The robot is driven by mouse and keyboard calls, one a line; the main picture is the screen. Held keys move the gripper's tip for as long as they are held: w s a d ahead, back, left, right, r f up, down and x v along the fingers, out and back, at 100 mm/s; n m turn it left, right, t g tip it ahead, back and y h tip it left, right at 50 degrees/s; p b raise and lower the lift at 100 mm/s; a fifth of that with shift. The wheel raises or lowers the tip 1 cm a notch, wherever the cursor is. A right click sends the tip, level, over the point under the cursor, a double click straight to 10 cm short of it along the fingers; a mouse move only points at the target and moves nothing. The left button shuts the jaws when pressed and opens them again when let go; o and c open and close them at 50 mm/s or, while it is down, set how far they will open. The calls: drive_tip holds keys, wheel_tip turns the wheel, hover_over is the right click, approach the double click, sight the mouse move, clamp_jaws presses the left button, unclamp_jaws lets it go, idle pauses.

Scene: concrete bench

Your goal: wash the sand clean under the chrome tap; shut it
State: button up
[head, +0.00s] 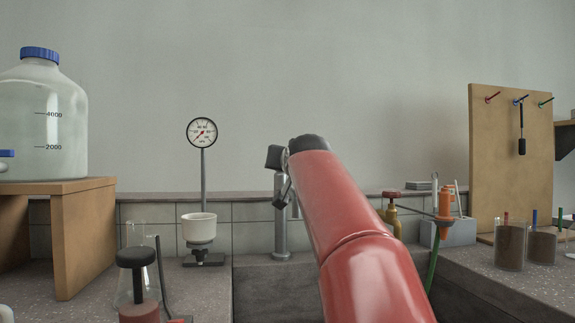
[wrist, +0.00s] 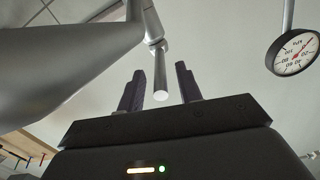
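The chrome tap (head: 281,225) stands at the back of the bench, just left of my red arm, which hides part of it. In the wrist view a large grey metal part (wrist: 70,65) fills the upper left, and a slim metal rod (wrist: 157,60) with a pale round end hangs from it. My gripper (wrist: 160,70) is open; its two dark fingers stand either side of the rod's end, with gaps showing on both sides. In the head view my gripper is mostly hidden behind my arm. I cannot make out the sand for certain, nor any running water.
A large bottle (head: 45,125) sits on a wooden stand at left. A flask (head: 135,270), a white cup (head: 199,226) and a gauge (head: 202,132) stand left of the dark sink.

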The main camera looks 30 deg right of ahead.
drive_tip(key=b+v, duration=0.1)
drive_tip(key=v, duration=0.6)
drive_tip(key=shift+s+a, duration=0.1)
drive_tip(key=shift+s, duration=0.3)
